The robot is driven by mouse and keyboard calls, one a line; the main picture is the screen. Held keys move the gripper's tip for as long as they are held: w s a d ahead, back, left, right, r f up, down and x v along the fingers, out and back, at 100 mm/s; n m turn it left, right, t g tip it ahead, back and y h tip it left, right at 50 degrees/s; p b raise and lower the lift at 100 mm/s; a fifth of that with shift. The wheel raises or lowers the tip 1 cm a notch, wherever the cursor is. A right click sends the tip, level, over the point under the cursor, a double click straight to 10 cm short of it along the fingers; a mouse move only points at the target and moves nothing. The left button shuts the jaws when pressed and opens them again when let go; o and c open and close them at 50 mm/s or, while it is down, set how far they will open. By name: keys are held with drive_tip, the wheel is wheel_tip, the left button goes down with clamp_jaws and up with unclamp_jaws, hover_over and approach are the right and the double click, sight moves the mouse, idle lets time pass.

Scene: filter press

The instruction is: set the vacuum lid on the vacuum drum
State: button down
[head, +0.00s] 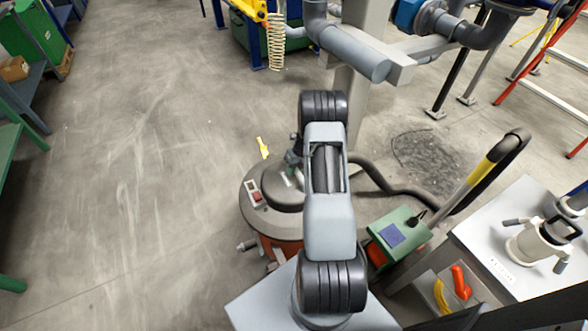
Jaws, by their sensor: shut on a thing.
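The vacuum lid (256,210) is a round dark grey cover with a raised dome and a small switch panel with a red part on its left side. It is over the vacuum drum (277,245), whose orange-red wall shows below the lid's front edge. I cannot tell whether the lid touches the drum's rim all round. My gripper (291,165) is at the top of the dome, shut on the lid. My arm hides its fingertips in part and covers the lid's right side.
A black hose (390,188) runs right from behind my arm. A green box (398,236) and a white-topped bench (500,230) with a pale canister (535,243) stand at the right. A grey post and pipes (350,55) rise behind.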

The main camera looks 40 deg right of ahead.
drive_tip(key=shift+w, duration=0.1)
drive_tip(key=c, duration=0.9)
unclamp_jaws()
drive_tip(key=shift+o, duration=0.3)
drive_tip(key=shift+f, duration=0.1)
drive_tip(key=p+v, duration=0.1)
drive_tip(key=v, duration=1.3)
